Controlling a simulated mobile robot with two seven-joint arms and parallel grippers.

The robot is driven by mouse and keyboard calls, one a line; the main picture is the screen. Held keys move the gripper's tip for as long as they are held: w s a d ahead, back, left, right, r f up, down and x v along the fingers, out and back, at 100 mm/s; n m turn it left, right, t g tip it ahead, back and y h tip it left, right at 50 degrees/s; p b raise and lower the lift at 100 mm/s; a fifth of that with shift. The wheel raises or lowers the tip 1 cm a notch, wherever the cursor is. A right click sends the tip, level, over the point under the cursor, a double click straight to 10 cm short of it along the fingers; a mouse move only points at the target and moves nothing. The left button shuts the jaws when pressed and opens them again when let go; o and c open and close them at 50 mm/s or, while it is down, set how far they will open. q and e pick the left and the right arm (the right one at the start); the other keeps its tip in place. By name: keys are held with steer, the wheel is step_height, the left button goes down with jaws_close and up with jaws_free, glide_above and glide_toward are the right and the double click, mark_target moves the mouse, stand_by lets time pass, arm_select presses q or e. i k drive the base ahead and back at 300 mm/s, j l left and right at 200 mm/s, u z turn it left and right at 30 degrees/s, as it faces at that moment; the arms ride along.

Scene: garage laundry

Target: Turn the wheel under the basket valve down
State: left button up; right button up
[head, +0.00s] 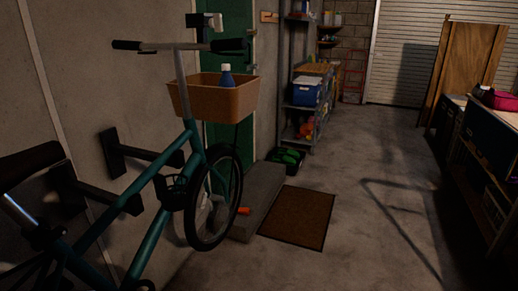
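A teal bicycle (150,240) is held beside the left wall. A tan basket (212,101) sits at its front under the handlebar (165,46), with a blue bottle (226,78) with a pale cap in it. The front wheel (235,190) is below the basket, with a black tyre, seen at an angle. Its valve is too small and dark to make out. A small orange piece (244,211) shows at the wheel's right edge; I cannot tell whether it touches the wheel. Neither of my grippers is in view.
Black wall brackets (110,152) stick out behind the frame. A low concrete step (262,196) and a brown mat (300,217) lie right of the wheel. Shelves (312,110) stand behind, and a workbench (480,150) at the right. The middle floor is clear.

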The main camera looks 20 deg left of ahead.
mark_target(193, 238)
steer(key=i+z, duration=0.15)
steer(key=i, duration=1.05)
steer(key=i+l+u, duration=0.1)
steer(key=i+u, duration=0.3)
steer(key=i+l+u, duration=0.25)
steer(key=i+u, duration=0.15)
steer(key=i+l+u, duration=0.2)
steer(key=u, duration=0.25)
steer(key=i+l+u, duration=0.2)
steer(key=u, duration=0.2)
steer(key=i+l+u, duration=0.15)
steer(key=l+u, duration=0.3)
steer(key=i+l+u, duration=0.1)
steer(key=l+u, duration=0.15)
steer(key=u, duration=0.15)
